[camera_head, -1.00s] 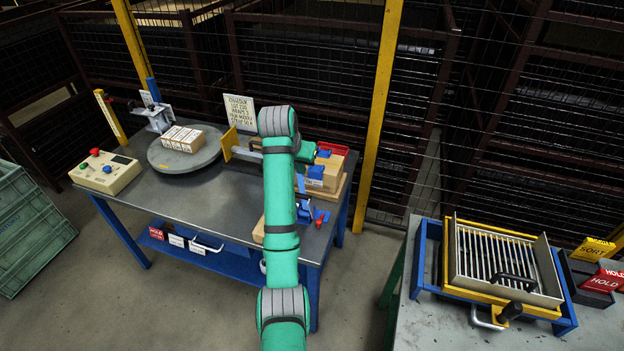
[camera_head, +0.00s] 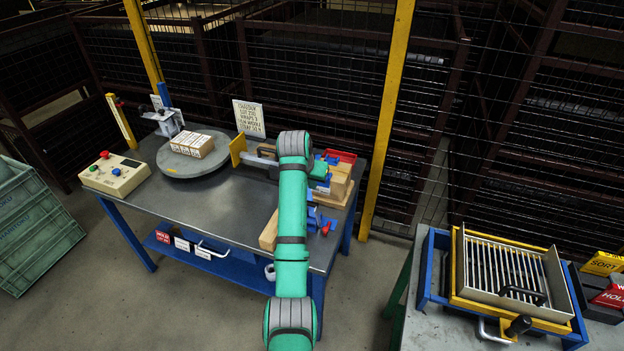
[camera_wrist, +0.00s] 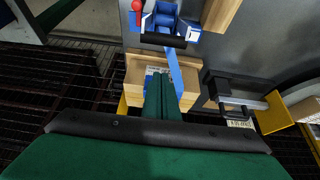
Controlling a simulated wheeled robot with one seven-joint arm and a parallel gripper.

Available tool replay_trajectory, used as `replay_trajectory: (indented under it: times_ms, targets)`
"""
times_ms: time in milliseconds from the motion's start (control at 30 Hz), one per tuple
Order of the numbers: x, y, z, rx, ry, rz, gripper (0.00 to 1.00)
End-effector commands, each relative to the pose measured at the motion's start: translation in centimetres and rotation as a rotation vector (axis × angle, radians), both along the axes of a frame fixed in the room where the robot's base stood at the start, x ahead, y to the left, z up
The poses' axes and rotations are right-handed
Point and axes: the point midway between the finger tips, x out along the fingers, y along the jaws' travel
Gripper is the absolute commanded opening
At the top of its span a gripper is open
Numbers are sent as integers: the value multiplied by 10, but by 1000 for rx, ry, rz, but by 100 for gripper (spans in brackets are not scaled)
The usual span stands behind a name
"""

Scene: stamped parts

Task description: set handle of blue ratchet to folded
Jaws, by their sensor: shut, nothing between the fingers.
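The blue ratchet (camera_head: 318,218) sits at the right end of the workbench, partly behind my arm in the head view. In the wrist view the blue ratchet (camera_wrist: 164,20) is at the top, with a dark bar across its near side. I cannot tell its handle's angle for sure. A blue strap (camera_wrist: 174,66) runs from it over a wooden block (camera_wrist: 190,73). My gripper (camera_wrist: 160,80) is shut and empty, its green fingers over the block, apart from the ratchet.
A red knob (camera_wrist: 137,5) is beside the ratchet. A dark clamp-like part (camera_wrist: 236,92) and a yellow plate (camera_wrist: 274,112) are right of my fingers. The bench's turntable (camera_head: 190,165) holds small boxes. Its front middle (camera_head: 225,215) is clear. A wire fence stands behind.

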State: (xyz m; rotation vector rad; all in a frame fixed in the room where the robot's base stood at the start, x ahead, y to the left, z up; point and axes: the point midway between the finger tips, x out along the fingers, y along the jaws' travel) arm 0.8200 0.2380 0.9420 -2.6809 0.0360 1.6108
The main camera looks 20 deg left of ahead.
Motion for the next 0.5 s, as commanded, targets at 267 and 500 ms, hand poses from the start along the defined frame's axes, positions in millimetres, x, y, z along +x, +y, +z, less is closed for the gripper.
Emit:
replay_trajectory:
  times_ms: [267, 500]
  targets:
    - [3, -5, -21, 0, -1, -7, 0]
    - [-18, -5, -24, 0, -1, -8, 0]
